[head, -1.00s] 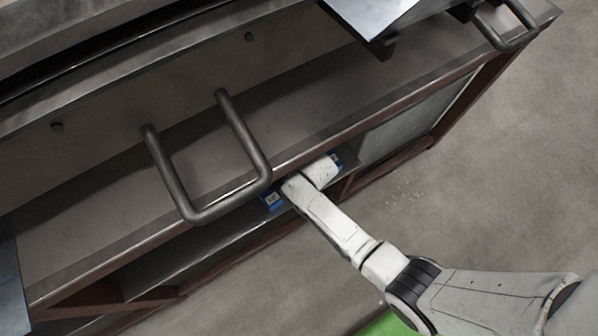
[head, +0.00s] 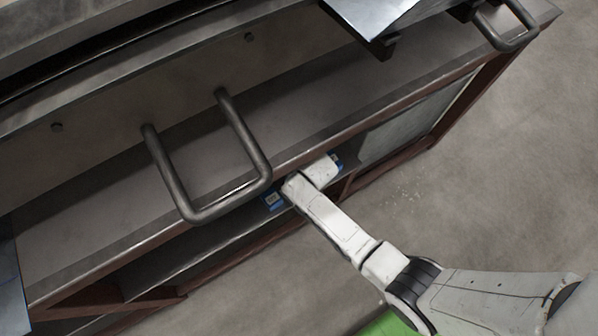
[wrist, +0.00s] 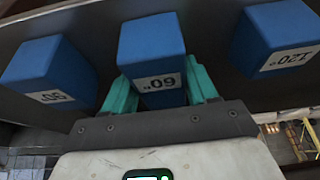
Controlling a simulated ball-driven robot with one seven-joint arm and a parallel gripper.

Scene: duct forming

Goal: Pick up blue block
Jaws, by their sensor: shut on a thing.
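In the wrist view, a blue block (wrist: 152,42) with a white number label, which looks like 60° upside down, sits between the green fingers of my gripper (wrist: 160,88). The fingers are shut on its sides. A second blue block (wrist: 48,68) stands apart on the left, and a third (wrist: 275,35), labelled like 120°, stands apart on the right.
The blocks are on a shelf under the edge of a metal bench (head: 330,105). A bent metal handle (head: 255,150) sticks out just left of my wrist. A metal sheet (head: 380,18) lies at the top. Open floor (head: 500,190) is on the right.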

